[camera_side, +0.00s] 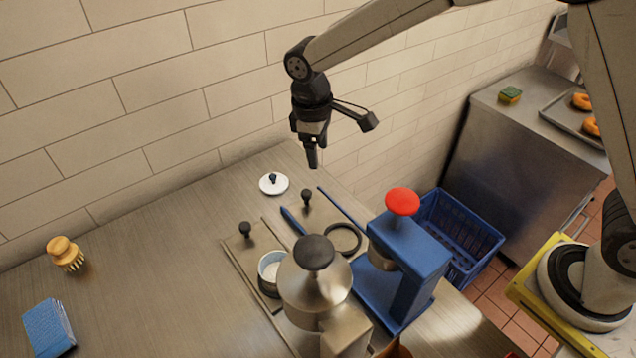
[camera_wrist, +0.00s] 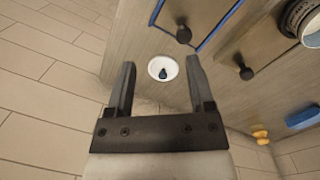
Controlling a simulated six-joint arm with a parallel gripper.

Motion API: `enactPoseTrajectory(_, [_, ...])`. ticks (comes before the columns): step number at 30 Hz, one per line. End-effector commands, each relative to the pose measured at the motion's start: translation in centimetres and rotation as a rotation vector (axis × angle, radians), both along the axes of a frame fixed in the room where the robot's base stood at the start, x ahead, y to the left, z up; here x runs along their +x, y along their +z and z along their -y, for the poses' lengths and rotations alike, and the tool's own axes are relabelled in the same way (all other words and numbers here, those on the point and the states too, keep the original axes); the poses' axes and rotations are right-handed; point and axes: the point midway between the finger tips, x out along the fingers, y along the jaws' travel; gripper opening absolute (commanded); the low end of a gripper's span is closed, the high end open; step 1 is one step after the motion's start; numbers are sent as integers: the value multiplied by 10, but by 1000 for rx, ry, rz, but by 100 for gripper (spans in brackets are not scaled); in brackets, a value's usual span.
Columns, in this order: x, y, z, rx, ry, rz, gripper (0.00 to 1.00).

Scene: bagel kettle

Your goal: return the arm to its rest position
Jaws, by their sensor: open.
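My gripper (camera_side: 312,158) hangs pointing down above the back of the metal counter (camera_side: 160,240), close to the tiled wall. In the wrist view my gripper (camera_wrist: 163,82) has its two fingers spread apart with nothing between them. A white round lid with a dark knob (camera_side: 266,186) lies on the counter below and left of the gripper. The lid (camera_wrist: 155,68) shows beyond the fingertips in the wrist view, apart from them. My arm reaches in from the upper right.
A metal kettle (camera_side: 312,285) and a blue press with a red knob (camera_side: 410,250) stand at the front. A white-rimmed cup (camera_side: 268,262) is beside the kettle. A blue crate (camera_side: 455,235) sits right of the counter.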

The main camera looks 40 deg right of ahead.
Motion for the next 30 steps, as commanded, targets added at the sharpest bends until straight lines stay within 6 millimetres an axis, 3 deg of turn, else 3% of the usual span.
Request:
enactPoseTrajectory(6, [-30, 2, 44, 41, -140, 59, 68])
enactPoseTrajectory(18, [-102, -4, 110, 107, -401, 175, 68])
enactPoseTrajectory(24, [-142, -10, 133, 133, -522, 230, 68])
enactPoseTrajectory(30, [-166, -15, 144, 145, -593, 264, 68])
